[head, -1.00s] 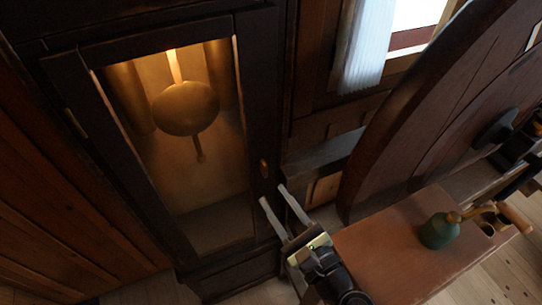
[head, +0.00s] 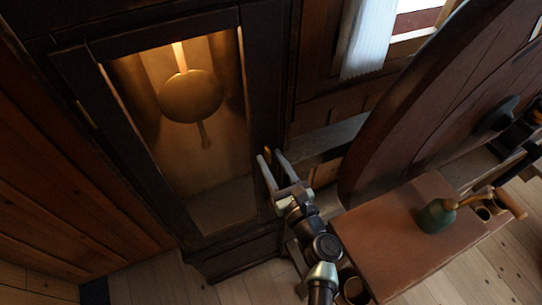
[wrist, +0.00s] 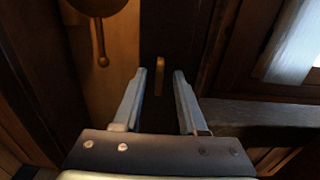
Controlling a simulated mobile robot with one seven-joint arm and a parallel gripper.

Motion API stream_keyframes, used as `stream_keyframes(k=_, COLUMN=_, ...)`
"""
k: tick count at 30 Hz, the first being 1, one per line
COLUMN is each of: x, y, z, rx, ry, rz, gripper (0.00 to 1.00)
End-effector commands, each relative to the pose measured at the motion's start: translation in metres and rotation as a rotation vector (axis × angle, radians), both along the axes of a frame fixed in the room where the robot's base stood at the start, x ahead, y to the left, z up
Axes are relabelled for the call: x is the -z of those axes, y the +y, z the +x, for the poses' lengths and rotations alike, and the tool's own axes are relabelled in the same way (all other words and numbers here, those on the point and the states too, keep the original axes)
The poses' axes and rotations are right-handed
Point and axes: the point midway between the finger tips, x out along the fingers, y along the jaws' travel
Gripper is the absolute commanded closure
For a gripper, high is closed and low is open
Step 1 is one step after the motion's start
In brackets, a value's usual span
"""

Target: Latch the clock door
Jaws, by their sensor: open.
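The dark clock door (head: 87,100), with a glass pane, stands at the left in the head view and looks closed or nearly so. Behind the glass hangs a round brass pendulum (head: 190,97), which also shows at the top left of the wrist view (wrist: 99,8). A small brass latch (wrist: 160,68) sits upright on the dark right frame. My gripper (head: 272,153) is open and empty in front of that frame. In the wrist view its two fingertips (wrist: 161,72) lie on either side of the latch, with space between. I cannot tell whether they touch it.
A big dark wooden wheel (head: 400,120) stands to the right. A brown bench top (head: 395,250) holds a green oil can (head: 437,216). A grey ledge (head: 328,138) runs right of the clock.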

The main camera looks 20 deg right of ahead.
Motion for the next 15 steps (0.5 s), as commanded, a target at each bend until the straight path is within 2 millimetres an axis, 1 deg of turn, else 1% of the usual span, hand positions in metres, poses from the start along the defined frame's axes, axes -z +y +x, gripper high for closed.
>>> stream_keyframes(k=3, x=-0.0005, y=0.0008, z=0.0074, rx=-0.002, ry=-0.001, rz=0.001, gripper=0.59)
stream_keyframes(k=12, x=0.0000, y=0.0010, z=0.0089, rx=-0.001, ry=0.000, rz=0.000, gripper=0.59)
stream_keyframes(k=14, x=0.0000, y=0.0010, z=0.0089, rx=-0.001, ry=0.000, rz=0.000, gripper=0.70)
stream_keyframes(k=15, x=0.0000, y=0.0009, z=0.0088, rx=-0.001, ry=0.000, rz=0.000, gripper=0.77)
